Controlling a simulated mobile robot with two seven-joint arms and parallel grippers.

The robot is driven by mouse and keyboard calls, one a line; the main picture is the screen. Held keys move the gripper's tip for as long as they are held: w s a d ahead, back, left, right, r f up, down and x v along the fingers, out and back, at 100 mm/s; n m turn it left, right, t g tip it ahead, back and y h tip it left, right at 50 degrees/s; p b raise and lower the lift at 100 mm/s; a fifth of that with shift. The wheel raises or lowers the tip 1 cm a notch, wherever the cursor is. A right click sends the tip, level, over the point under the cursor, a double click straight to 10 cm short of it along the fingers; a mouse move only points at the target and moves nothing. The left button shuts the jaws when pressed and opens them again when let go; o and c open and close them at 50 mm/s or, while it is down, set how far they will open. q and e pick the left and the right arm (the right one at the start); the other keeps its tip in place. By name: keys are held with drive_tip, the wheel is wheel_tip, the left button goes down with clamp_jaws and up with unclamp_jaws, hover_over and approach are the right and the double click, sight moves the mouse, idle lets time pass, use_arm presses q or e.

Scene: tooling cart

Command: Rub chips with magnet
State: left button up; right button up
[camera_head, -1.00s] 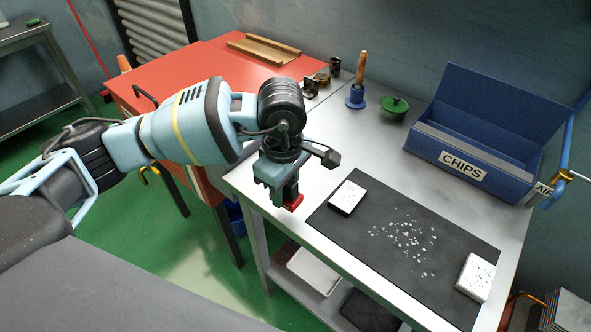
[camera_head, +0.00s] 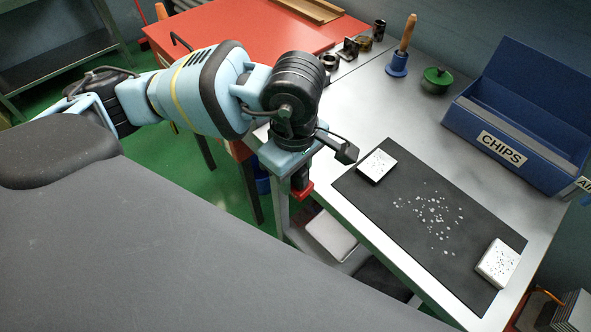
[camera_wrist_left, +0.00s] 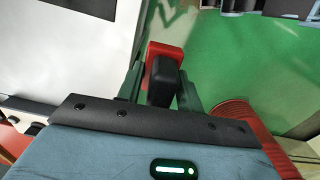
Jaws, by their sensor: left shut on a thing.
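My left gripper (camera_head: 298,183) is shut on a magnet with a red block and black body (camera_head: 303,193). It holds it at the near left edge of the metal table, left of the black mat (camera_head: 385,230). In the left wrist view the red and black magnet (camera_wrist_left: 162,68) sits between the green fingers, with green floor behind. Small pale chips (camera_head: 432,215) lie scattered mid-mat. My right gripper is out of view.
A blue bin labelled CHIPS (camera_head: 500,148) stands at the back right. A wooden-handled blue bell-shaped tool (camera_head: 399,60) and a green round lidded item (camera_head: 436,80) stand behind the mat. A red bench (camera_head: 245,40) adjoins at left. A lower shelf holds a pale tray (camera_head: 330,235).

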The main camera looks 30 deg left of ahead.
use_arm(q)
drive_tip(key=shift+c, duration=0.5)
drive_tip(key=m, duration=0.1)
drive_tip(key=a+m, duration=0.1)
drive_tip(key=m, duration=0.2)
drive_tip(key=a+m, duration=0.1)
drive_tip(key=m, duration=0.3)
drive_tip(key=shift+s+a, duration=0.15)
drive_tip(key=shift+a, duration=0.2)
drive_tip(key=m, duration=0.2)
drive_tip(key=a+m, duration=0.1)
drive_tip(key=m, duration=0.1)
drive_tip(key=a+m, duration=0.1)
drive_tip(key=m, duration=0.2)
drive_tip(key=shift+s+r, duration=0.15)
drive_tip(key=shift+s, duration=0.1)
